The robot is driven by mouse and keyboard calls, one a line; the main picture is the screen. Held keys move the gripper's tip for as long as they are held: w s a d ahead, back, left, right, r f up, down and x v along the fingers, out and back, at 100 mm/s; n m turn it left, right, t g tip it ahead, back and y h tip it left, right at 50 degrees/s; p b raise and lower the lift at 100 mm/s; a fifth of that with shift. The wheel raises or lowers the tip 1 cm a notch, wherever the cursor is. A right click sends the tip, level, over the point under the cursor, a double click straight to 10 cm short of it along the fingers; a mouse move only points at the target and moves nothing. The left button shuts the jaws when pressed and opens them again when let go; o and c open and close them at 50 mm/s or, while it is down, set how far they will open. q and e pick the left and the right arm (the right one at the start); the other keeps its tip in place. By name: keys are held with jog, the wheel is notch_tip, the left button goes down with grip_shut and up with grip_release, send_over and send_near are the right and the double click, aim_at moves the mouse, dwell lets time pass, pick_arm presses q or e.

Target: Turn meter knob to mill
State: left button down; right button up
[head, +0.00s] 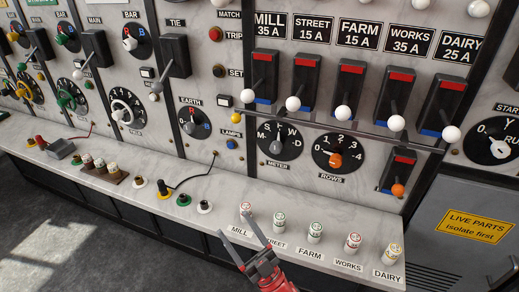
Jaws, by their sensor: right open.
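The meter knob (276,147) is a grey knob on a round black dial (291,141) above the METER label, with the letters M, S, W and D readable around it. Its pale pointer appears to point up, near the middle of the letters, and M is at the far left. The exact mark it points to is too small to tell. My right gripper (238,223) is open and empty, at the shelf's front edge, below the meter dial and apart from it. My left gripper is not in view.
A rows dial (340,153) with an orange knob is right of the meter dial. Lever switches with white balls (343,113) hang above. Labelled fuses (315,232) stand on the pale shelf (215,187). A black cable (197,178) lies left of the gripper.

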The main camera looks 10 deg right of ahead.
jog(key=w+a+f+m+g+h, duration=0.1)
jog(key=w+f+h, duration=0.1)
jog(key=w, duration=0.3)
jog(key=w+a+f+m+g+h+b, duration=0.1)
jog(key=w+a+f+h, duration=0.1)
jog(key=w+f+h, duration=0.1)
jog(key=w+a+f+m+g+h+b, duration=0.1)
jog(key=w+a+f+m+g+h, duration=0.1)
jog(key=w+h, duration=0.3)
jog(key=shift+w+a+f, duration=0.1)
jog(key=shift+w+f, duration=0.25)
jog(key=shift+w, duration=0.25)
jog(key=shift+w+a+f, duration=0.1)
jog(key=shift+w+f, duration=0.2)
jog(key=shift+w, duration=0.3)
jog(key=w+d+m+h, duration=0.1)
jog(key=d+m+h, duration=0.1)
jog(key=h, duration=0.1)
jog(key=m+g+h+b, duration=0.1)
jog(key=m+g+h, duration=0.2)
jog(key=m+h, duration=0.95)
send_near(275, 149)
jog(key=p+x, duration=0.4)
jog(key=x, duration=0.5)
jog(key=shift+w+d+p, duration=0.15)
jog(key=shift+w+p, duration=0.2)
jog(key=shift+p, duration=0.05)
jog(key=shift+x, duration=0.8)
jog(key=shift+f, duration=0.15)
